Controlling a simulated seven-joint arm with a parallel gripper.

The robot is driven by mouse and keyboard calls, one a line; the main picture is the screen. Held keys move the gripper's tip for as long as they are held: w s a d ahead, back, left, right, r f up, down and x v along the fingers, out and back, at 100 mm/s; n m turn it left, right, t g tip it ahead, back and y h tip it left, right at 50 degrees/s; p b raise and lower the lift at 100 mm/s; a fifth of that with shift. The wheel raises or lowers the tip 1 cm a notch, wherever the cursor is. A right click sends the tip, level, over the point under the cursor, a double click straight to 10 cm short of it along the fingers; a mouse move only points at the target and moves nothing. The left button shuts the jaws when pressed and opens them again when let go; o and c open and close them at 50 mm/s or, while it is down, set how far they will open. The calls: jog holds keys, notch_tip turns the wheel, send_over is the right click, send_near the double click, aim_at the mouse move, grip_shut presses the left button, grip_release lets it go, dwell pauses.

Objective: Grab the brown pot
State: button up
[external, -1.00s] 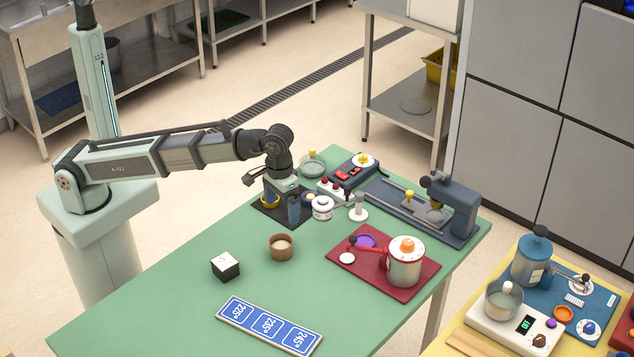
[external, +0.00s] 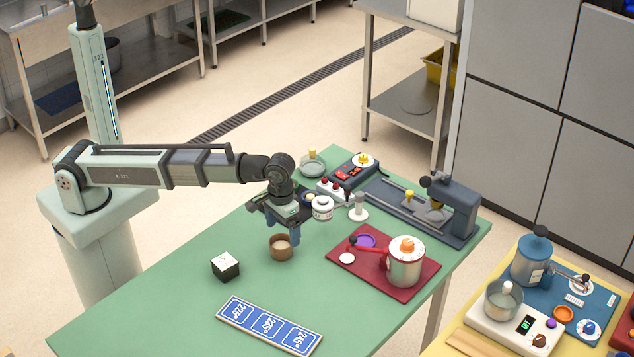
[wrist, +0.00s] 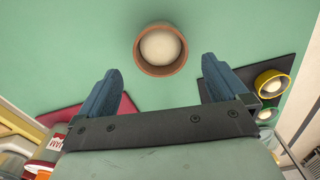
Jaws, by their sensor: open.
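The brown pot (external: 281,252) is a small round brown cup with pale contents, upright on the green table. In the wrist view the brown pot (wrist: 160,70) lies ahead of the fingertips, roughly centred between them in width. My gripper (external: 290,225) is above the pot and slightly behind it in the external view, with a finger overlapping the pot's far edge there. In the wrist view my gripper (wrist: 160,85) has its two blue fingers wide apart with nothing between them. I cannot tell the exact height above the pot.
A white-topped black cube (external: 225,266) and a blue temperature card (external: 268,325) lie nearer the front. A red mat (external: 340,265) with a steel pot (external: 405,265) is to the right. A white jar (external: 322,208) stands close behind my gripper. Green table is clear around the brown pot.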

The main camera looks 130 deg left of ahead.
aim_at(281, 241)
jog(key=shift+s+d+f, duration=0.1)
jog(key=shift+d+f, duration=0.1)
jog(key=shift+f, duration=0.45)
jog(key=shift+d+f, duration=0.15)
jog(key=shift+f, duration=1.7)
jog(key=c, duration=1.2)
